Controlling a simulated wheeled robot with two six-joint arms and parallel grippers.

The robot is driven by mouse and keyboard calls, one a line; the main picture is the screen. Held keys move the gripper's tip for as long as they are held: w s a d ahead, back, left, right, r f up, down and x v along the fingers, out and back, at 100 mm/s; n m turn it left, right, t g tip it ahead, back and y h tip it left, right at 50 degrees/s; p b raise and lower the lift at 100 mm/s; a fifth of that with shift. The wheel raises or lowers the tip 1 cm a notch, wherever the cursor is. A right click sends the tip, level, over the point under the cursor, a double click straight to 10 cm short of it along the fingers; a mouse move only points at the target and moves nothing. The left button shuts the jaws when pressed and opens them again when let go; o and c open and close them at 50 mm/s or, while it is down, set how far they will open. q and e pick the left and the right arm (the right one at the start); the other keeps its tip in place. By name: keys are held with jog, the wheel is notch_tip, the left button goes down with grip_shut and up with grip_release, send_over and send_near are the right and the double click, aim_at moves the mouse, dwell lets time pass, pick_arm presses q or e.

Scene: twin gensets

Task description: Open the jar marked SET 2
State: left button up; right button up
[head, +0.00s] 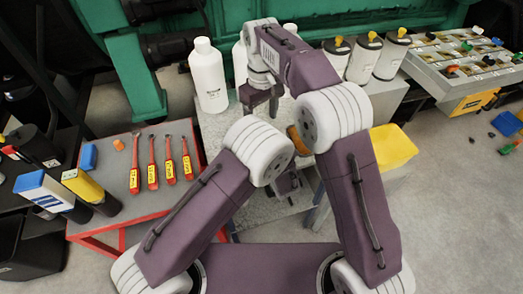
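No SET 2 marking is readable. A tall white bottle with a cap (210,75) stands upright at the back left of the grey bench, its small lettering illegible. Other white containers behind my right arm are mostly hidden. Three white cylinders with dark tops and yellow knobs stand to the right: left (338,55), middle (364,58), right (391,54). My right gripper (260,104) hangs over the bench, right of the tall bottle, its dark fingers apart with nothing seen between them. My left gripper is mostly hidden below the arms near the picture's middle; its fingers cannot be made out.
A red-framed table (120,205) at left holds several red tools with yellow tags (152,165), a blue block (89,157) and boxes. A yellow bin (393,146) stands right of my arms. A grey panel (465,62) is at far right. Green machinery (132,70) stands behind.

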pick_arm(q)
grip_shut()
pick_arm(e)
jog(key=m, duration=0.4)
jog(key=shift+m, duration=0.4)
jog(key=m, duration=0.4)
notch_tip(320, 180, down, 8)
jog(key=shift+r, duration=0.1)
jog(key=c, duration=1.5)
jog(key=n, duration=0.3)
jog(key=shift+n, duration=0.4)
jog(key=n, duration=0.6)
